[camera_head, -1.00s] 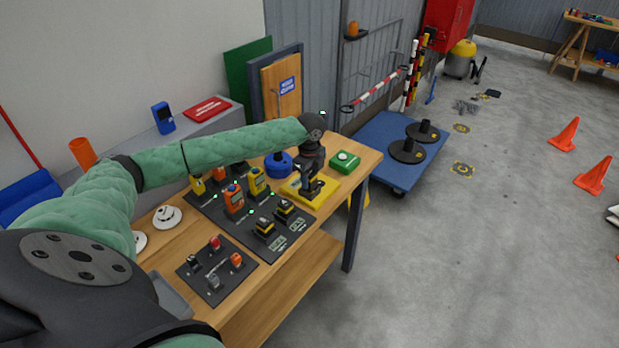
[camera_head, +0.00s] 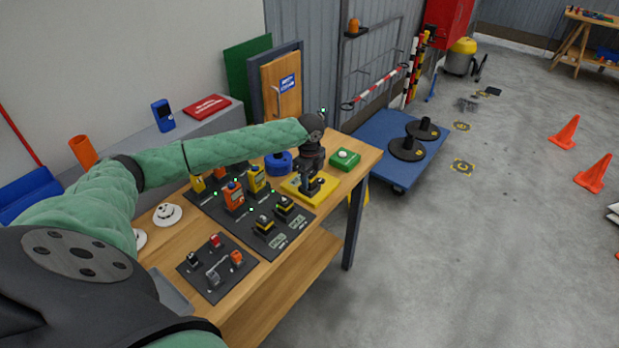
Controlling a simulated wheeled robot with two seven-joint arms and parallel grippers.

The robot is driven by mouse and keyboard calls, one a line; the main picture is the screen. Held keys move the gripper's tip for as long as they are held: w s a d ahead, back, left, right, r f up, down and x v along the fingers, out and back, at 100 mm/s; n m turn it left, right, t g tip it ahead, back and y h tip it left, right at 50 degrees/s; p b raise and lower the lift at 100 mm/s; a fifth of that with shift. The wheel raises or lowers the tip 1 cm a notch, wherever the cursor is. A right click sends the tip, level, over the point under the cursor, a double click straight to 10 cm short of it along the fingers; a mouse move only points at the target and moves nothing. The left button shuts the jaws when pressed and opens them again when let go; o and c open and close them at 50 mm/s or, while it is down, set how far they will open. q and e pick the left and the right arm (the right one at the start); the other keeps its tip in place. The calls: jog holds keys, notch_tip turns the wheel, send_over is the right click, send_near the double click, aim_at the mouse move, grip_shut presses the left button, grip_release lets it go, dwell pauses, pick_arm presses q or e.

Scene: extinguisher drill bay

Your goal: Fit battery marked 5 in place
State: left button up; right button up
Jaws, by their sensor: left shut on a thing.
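My left gripper (camera_head: 311,190) points down over the yellow tray (camera_head: 293,192) near the right end of the bench. It is shut on a small dark thing, likely a battery, mostly hidden by the fingers. I cannot read a number on it. On the dark charging board (camera_head: 257,236) left of the tray stand two black and yellow blocks (camera_head: 264,223), an orange handheld unit (camera_head: 233,197) and a yellow one (camera_head: 256,179). Small green lights show near them. My right gripper is out of view.
A blue round container (camera_head: 278,164) and a green box with a white button (camera_head: 345,159) stand close to the gripper. A dark switch panel (camera_head: 217,270) and white discs (camera_head: 167,215) lie nearer on the wooden bench. A blue cart (camera_head: 388,157) stands beyond.

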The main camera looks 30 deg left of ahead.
pick_arm(q)
jog(key=shift+f, duration=0.3)
dwell(0.4)
jog(key=o, duration=1.3)
jog(key=shift+f, duration=0.1)
jog(key=shift+c, duration=0.2)
jog(key=shift+s+f, duration=0.1)
jog(key=shift+d, duration=0.1)
jog(key=shift+c, duration=0.7)
jog(key=shift+o, duration=0.7)
